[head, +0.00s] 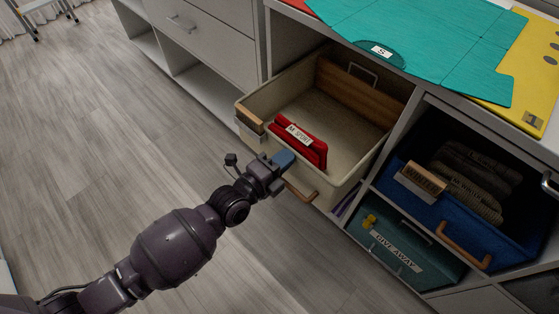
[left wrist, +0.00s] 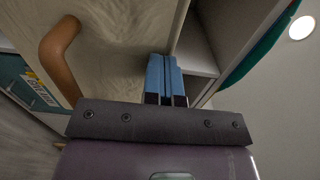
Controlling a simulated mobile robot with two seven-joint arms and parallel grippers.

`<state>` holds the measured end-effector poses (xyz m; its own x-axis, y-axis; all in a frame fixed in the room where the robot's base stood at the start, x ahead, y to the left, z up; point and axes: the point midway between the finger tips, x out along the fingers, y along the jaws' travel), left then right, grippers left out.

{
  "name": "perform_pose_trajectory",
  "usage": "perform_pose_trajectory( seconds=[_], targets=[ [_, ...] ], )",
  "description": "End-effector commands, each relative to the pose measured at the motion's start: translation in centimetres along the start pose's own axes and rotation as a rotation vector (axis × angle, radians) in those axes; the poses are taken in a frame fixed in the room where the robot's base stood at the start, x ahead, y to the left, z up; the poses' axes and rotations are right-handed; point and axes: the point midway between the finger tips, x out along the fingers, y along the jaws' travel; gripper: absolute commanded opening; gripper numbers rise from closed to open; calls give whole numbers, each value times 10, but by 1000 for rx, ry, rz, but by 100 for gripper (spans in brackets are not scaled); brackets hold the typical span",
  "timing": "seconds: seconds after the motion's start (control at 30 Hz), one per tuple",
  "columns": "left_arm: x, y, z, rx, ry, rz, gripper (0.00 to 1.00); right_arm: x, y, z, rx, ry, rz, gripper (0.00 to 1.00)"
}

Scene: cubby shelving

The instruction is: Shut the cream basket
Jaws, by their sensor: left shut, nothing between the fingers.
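The cream basket (head: 350,125) is pulled out of its cubby under the counter, so its open top shows. A red pouch (head: 304,148) with a white label lies inside, near its front. A wooden handle (head: 302,192) is on the basket's front. My left gripper (head: 284,160) is shut and empty, its blue fingertips at the basket's front wall, just above and left of the handle. In the left wrist view, the shut blue fingers (left wrist: 165,75) point at the cream front wall (left wrist: 120,40), with the handle (left wrist: 58,48) at left. Contact is unclear. My right gripper is not in view.
A blue basket (head: 400,205) with folded grey cloths sits in the cubby to the right. A teal bin (head: 400,245) labelled "GIVE AWAY" is below. Teal (head: 430,40) and yellow (head: 535,75) sheets lie on the counter.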

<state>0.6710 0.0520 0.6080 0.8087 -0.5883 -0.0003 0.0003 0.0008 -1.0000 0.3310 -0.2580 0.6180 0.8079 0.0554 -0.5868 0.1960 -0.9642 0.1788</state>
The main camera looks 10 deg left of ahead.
Motion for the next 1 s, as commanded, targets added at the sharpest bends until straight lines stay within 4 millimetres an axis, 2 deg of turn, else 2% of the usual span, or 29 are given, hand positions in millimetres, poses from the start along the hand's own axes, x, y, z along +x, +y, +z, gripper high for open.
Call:
perform_pose_trajectory(
  seconds=[0.03, 0.5, 0.7, 1.0],
  targets=[
    [10, -4, 0, 3, 0, -6, 0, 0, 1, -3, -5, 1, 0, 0],
    [113, 1, -2, -3, 1, 0, 0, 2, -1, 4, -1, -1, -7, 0],
    [140, 1, -1, -3, 1, 1, 0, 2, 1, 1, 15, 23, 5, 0],
    [154, 0, 0, -2, -1, 0, 0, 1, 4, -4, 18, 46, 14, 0]
  ],
)
